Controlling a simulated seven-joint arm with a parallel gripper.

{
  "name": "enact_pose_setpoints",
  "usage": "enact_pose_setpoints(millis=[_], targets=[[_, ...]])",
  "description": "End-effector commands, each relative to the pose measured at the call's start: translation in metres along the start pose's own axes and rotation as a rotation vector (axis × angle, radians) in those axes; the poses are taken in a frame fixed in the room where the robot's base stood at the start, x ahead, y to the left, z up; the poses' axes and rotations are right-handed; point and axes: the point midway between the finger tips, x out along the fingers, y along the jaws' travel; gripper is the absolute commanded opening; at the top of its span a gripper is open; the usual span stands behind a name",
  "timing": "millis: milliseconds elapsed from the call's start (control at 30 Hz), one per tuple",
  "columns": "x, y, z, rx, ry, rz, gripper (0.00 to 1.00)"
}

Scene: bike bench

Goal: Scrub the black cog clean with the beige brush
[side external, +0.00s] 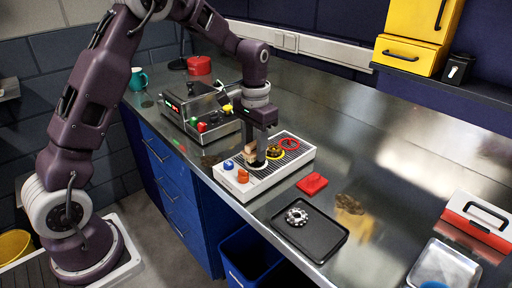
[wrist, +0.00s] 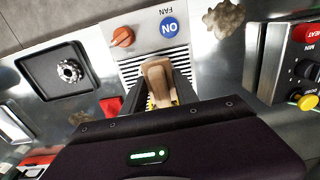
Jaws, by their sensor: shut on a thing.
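My gripper (side external: 257,150) is shut on the beige brush (wrist: 157,78), which stands between its two fingers in the wrist view. The brush also shows as a small tan block in the side view (side external: 250,153). My gripper is low over the white box with a slatted grille (side external: 240,192); I cannot tell whether the brush touches it. The cog (side external: 297,216) lies flat on a black tray (side external: 320,250), apart from the gripper. It looks grey and pale rather than plain black, and shows at left in the wrist view (wrist: 70,71). The brush's bristles are hidden.
A red pad (side external: 312,184) lies between box and tray. A control unit (side external: 200,112) stands behind left.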

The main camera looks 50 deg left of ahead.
Motion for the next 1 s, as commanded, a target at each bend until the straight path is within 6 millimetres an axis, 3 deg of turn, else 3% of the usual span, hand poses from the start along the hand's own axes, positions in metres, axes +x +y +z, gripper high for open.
enact_pose_setpoints(millis=[200,467,1000], targets=[[0.000,-0.015,0.000,-0.001,-0.001,0.000,0.00],[0.000,-0.014,0.000,0.001,-0.001,0.000,0.00],[0.000,0.023,0.000,0.003,0.000,0.000,0.00]])
